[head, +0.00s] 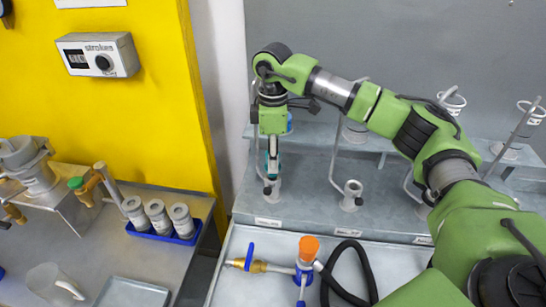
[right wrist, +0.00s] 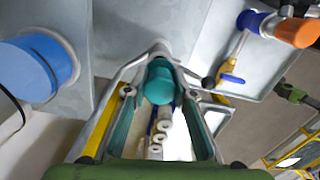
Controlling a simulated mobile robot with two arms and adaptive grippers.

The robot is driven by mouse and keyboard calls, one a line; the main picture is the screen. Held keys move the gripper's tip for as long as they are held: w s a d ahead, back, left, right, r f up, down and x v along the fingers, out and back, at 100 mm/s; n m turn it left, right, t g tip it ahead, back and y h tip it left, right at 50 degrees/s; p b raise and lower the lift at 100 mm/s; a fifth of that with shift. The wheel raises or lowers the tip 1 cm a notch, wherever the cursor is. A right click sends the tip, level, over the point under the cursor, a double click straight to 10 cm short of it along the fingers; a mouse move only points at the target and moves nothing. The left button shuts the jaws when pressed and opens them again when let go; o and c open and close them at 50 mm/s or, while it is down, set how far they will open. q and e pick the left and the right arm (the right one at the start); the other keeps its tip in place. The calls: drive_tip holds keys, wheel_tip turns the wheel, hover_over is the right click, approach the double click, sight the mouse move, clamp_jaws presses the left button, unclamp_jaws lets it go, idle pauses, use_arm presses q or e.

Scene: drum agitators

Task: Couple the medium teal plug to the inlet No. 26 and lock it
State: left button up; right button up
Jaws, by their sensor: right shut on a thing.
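The teal plug (head: 272,160) is mostly hidden by my right gripper (head: 271,172) in the head view. It shows better in the right wrist view (right wrist: 159,82), as a teal cylinder between the two fingers. My right gripper is shut on it and points down at the leftmost front inlet (head: 271,190) on the grey step. In the right wrist view the plug's far end meets a grey collar; I cannot tell how deep it sits or whether it is locked. The label (head: 268,222) below is too small to read. My left gripper is not seen.
Another grey inlet (head: 351,195) stands to the right. An orange-topped valve fitting (head: 308,250) and a black hose (head: 350,265) lie in front. A blue tray (head: 165,236) with grey cylinders is on the left bench. A blue cylinder (right wrist: 40,68) shows in the right wrist view.

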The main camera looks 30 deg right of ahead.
drive_tip(key=shift+f+b, duration=0.7)
drive_tip(key=shift+f, duration=0.45)
drive_tip(key=shift+f, duration=0.35)
idle(0.4)
drive_tip(key=o, duration=1.2)
drive_tip(key=shift+o, duration=0.2)
drive_tip(key=shift+r+p, duration=2.4)
drive_tip(key=shift+r, duration=1.55)
